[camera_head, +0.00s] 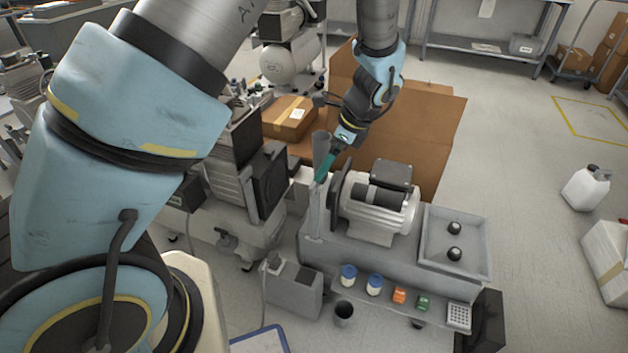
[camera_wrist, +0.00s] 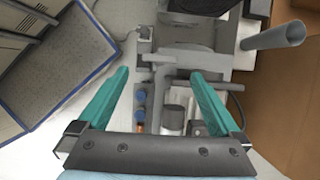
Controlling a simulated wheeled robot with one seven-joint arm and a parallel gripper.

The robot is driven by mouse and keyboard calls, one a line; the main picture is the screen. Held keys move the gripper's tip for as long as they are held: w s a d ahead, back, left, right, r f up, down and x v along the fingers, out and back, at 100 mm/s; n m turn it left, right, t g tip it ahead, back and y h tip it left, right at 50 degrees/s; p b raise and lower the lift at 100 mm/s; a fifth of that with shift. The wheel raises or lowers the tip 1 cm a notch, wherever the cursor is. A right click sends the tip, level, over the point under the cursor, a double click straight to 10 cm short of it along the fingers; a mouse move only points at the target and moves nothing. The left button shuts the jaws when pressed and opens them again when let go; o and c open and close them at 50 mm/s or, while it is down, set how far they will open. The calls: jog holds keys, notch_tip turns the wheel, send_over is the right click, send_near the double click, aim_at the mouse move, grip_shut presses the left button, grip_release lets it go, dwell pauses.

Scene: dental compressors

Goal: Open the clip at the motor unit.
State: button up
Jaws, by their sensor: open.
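The motor unit (camera_head: 380,208) is a silver finned motor with a dark box on top, mounted on a grey base. A thin grey upright piece (camera_head: 313,215) stands at the base's left end; I cannot tell for sure whether it is the clip. My gripper (camera_head: 325,168) is open and points down above this left end, beside a grey tube (camera_head: 321,145). In the wrist view, my teal fingers (camera_wrist: 159,75) are wide apart, with a grey bracket-like part (camera_wrist: 172,73) below and between them. Nothing is held. The fingers partly hide the base's left end in the head view.
A grey tray (camera_head: 455,245) with two black knobs is at the base's right. An open cardboard box (camera_head: 425,140) stands behind, a dark compressor (camera_head: 250,180) to the left.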

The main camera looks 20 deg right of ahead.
aim_at(315, 186)
jog(key=x, duration=0.7)
jog(key=shift+f, duration=0.25)
jog(key=shift+c, duration=0.2)
jog(key=c, duration=1.3)
jog(key=shift+o, duration=0.2)
